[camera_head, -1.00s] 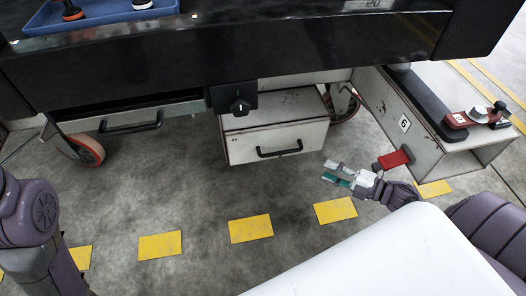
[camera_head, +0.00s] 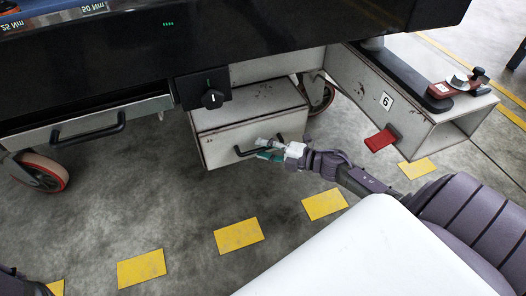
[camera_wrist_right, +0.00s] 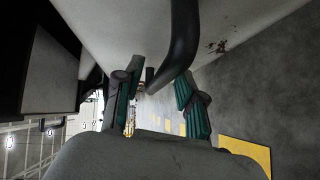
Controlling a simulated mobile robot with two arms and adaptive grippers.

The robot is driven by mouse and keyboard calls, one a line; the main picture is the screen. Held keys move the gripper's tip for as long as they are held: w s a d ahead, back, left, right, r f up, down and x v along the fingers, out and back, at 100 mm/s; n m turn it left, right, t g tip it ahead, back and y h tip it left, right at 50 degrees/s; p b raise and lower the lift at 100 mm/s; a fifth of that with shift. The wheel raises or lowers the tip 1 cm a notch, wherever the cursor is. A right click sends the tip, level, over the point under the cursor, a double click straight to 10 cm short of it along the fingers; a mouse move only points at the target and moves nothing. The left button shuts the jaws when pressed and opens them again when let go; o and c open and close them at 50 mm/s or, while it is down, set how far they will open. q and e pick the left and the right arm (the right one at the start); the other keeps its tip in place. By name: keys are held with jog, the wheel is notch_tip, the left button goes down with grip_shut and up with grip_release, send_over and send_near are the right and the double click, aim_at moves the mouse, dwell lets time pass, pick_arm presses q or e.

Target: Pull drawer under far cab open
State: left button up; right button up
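A worn off-white drawer (camera_head: 222,151) hangs under the dark cab body, right of its middle, with a black bar handle (camera_head: 245,152) on its front. My right gripper (camera_head: 268,149) is at the right half of this handle, covering part of it. In the right wrist view the fingers (camera_wrist_right: 158,100) stand apart, and the black handle (camera_wrist_right: 184,45) comes down between their tips, close to the right finger. I cannot tell whether they touch. The drawer front (camera_wrist_right: 120,25) fills the top of that view. My left gripper is out of view.
Another drawer with a black handle (camera_head: 88,134) is at the left, near a red-rimmed wheel (camera_head: 42,172). A black switch box (camera_head: 203,91) sits above the drawer. A white beam marked 6 (camera_head: 400,118) with a red pedal (camera_head: 382,139) stands at the right. Yellow floor marks (camera_head: 239,235) lie on clear floor.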

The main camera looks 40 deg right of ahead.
jog(key=shift+w+a, duration=0.15)
jog(key=shift+w, duration=0.1)
grip_shut()
jog(key=shift+s, duration=0.1)
dwell(0.3)
